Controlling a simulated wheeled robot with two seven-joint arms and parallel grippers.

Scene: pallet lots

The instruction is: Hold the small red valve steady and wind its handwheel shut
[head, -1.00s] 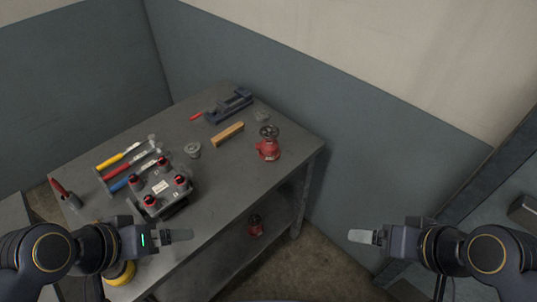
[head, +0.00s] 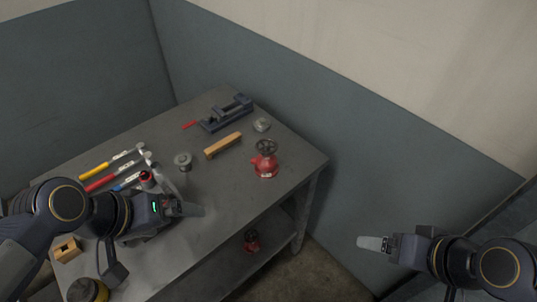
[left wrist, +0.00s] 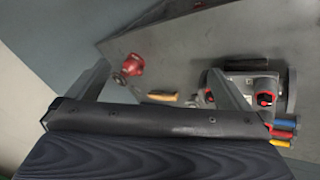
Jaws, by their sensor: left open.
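A second red valve (head: 251,242) is on the lower shelf. My left gripper (head: 192,210) is open and empty over the table's front part, to the left of and nearer than the upper valve. My right gripper (head: 373,244) is off to the right, away from the table; the gap between its fingers does not show.
A dark vise (head: 228,113), a wooden block (head: 223,145) and grey round parts (head: 183,161) (head: 261,125) lie on the grey table (head: 215,185). Hammers with coloured handles (head: 108,177) lie at left. My left arm partly hides a grey device with red-capped posts. Walls stand behind.

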